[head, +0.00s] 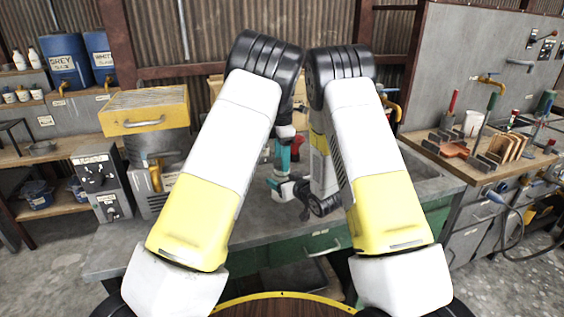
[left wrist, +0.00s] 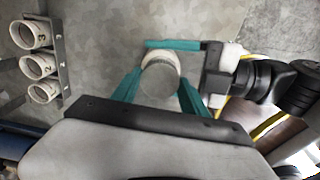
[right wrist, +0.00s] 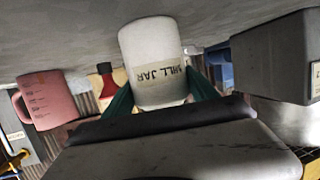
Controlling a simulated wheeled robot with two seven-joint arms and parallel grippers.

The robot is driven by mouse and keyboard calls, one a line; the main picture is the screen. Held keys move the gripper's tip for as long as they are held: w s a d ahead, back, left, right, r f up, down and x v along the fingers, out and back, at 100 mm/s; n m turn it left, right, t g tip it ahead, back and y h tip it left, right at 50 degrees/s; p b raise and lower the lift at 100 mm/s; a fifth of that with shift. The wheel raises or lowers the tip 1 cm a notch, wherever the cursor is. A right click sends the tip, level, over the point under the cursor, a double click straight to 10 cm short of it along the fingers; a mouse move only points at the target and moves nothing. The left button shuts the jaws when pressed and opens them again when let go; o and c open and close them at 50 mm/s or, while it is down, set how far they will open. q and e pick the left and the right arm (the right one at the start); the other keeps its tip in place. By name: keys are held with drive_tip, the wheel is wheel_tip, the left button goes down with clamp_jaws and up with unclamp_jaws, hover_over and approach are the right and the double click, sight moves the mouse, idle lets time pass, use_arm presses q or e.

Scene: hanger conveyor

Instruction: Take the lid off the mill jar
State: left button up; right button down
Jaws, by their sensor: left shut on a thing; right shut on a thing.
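The mill jar (right wrist: 152,58) is a white cylinder with a "MILL JAR" label, which reads upside down in the right wrist view. My right gripper (right wrist: 160,98) is shut on the jar from the side. In the left wrist view, a round greyish top with a pale rim, seemingly the jar's lid (left wrist: 160,84), sits between the teal fingers of my left gripper (left wrist: 160,92), which is shut on it. A teal finger of my right gripper (left wrist: 174,44) crosses just beyond it. In the head view, my arms hide most of the jar. I cannot tell whether lid and jar touch.
A pink measuring jug (right wrist: 48,97), a red-capped bottle (right wrist: 106,84) and a grey box (right wrist: 275,58) are around the jar. The grey counter (head: 120,240) is clear at front left. A yellow-topped drawer unit (head: 145,110) stands left.

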use_arm(q)
drive_tip(key=shift+r, duration=0.3)
drive_tip(key=shift+r, duration=2)
use_arm(e)
drive_tip(key=shift+c, duration=0.9)
unclamp_jaws()
